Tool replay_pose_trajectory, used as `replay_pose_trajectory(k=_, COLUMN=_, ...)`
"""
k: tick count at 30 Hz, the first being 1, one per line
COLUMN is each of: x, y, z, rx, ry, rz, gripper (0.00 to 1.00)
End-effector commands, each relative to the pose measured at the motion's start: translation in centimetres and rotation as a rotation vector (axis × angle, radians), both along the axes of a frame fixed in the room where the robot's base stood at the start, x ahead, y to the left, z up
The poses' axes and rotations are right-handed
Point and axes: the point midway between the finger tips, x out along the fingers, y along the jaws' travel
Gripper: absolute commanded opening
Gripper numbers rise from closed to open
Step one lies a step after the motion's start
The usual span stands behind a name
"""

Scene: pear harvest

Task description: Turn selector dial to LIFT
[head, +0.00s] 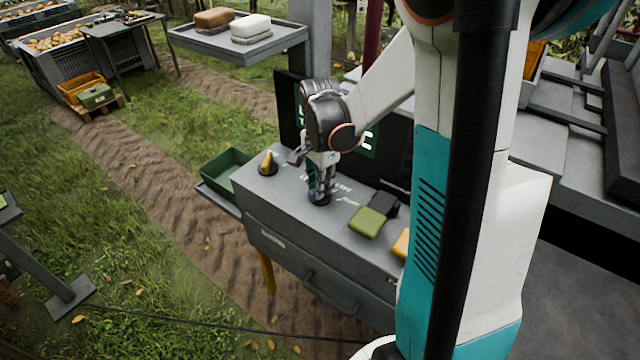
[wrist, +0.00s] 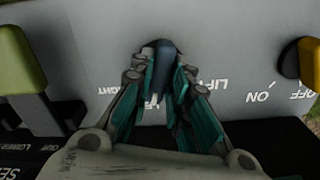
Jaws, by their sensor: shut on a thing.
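The selector dial has a dark round base in the head view (head: 320,200), on the grey console top. Its dark blue-grey knob shows in the wrist view (wrist: 164,50). My gripper (head: 320,185) points down over the dial and is shut on the knob, one finger on each side; its fingers also show in the wrist view (wrist: 164,68). In the wrist view, the white word LIFT (wrist: 208,83) is printed upside down right of the knob. Another label, partly hidden by a finger, ends in GHT on the left. I cannot tell which label the dial points at.
A yellow ON/OFF knob (head: 268,163) stands left of the dial. A green-topped lever (head: 367,222) and another yellow control (head: 402,243) stand to the right. A green bin (head: 226,169) sits beside the console. A dark display panel stands behind, partly hidden by my arm.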

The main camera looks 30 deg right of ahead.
Motion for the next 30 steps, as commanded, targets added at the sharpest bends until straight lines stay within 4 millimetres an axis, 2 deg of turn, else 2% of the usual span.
replay_pose_trajectory(k=8, x=0.0, y=-0.01, z=-0.04, rx=0.0, ry=0.0, rz=0.183, gripper=0.0)
replay_pose_trajectory(k=30, x=-0.12, y=-0.08, z=-0.01, rx=0.0, ry=-0.001, rz=0.883, gripper=0.0)
